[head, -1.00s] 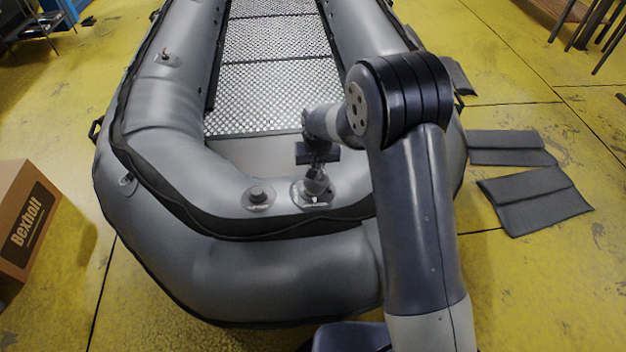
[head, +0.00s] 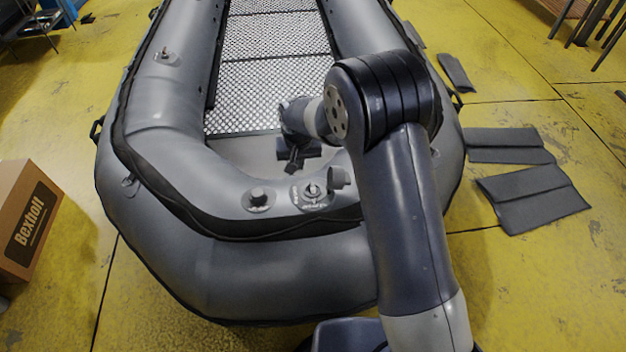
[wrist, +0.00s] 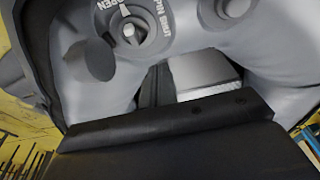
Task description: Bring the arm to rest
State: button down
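My gripper (head: 294,164) hangs over the near end of the grey inflatable boat (head: 240,270), a little beyond the valves and apart from them. The fingers are small and dark in the head view, and whether they are open or shut is unclear. A valve (head: 313,192) on the near tube has a round grey cap (head: 338,178) standing off to its right side. The wrist view shows this valve (wrist: 130,30) with printed lettering around it and the cap (wrist: 90,61) beside it. My arm crosses the right part of the boat.
A second, capped valve (head: 258,198) sits left of the first. A cardboard box (head: 28,220) stands on the yellow floor at left. Dark folded pads (head: 533,195) lie at right. The boat's patterned floor (head: 268,95) is clear beyond my gripper.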

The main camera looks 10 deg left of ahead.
jog(key=shift+s+a+r, duration=0.1)
jog(key=shift+a+r, duration=0.2)
jog(key=shift+a, duration=0.05)
jog(key=shift+w+d+f+b, duration=0.2)
jog(key=shift+d+f+b, duration=0.25)
jog(key=shift+d+f, duration=0.45)
jog(key=shift+w+d+f+b, duration=0.15)
jog(key=shift+d+f+b, duration=0.3)
jog(key=shift+d+f, duration=0.45)
jog(key=shift+w+d+f+b, duration=0.2)
jog(key=shift+d+f+b, duration=0.35)
jog(key=shift+d, duration=0.55)
jog(key=s+a+r+p, duration=0.1)
jog(key=a+r+p, duration=0.2)
jog(key=a+r, duration=0.25)
jog(key=d+f+b, duration=0.1)
jog(key=d+f, duration=0.1)
jog(key=d+f+b, duration=0.1)
jog(key=d+f, duration=0.1)
jog(key=w+d+f+b, duration=0.1)
jog(key=f, duration=0.1)
jog(key=shift+d+f, duration=0.25)
jog(key=shift+d, duration=0.15)
jog(key=shift+s+a+f+b, duration=0.25)
jog(key=shift+a+f, duration=0.15)
jog(key=shift+a, duration=0.3)
jog(key=shift+s+a+f+b, duration=0.15)
jog(key=shift+s+a+f, duration=0.15)
jog(key=shift+a, duration=0.4)
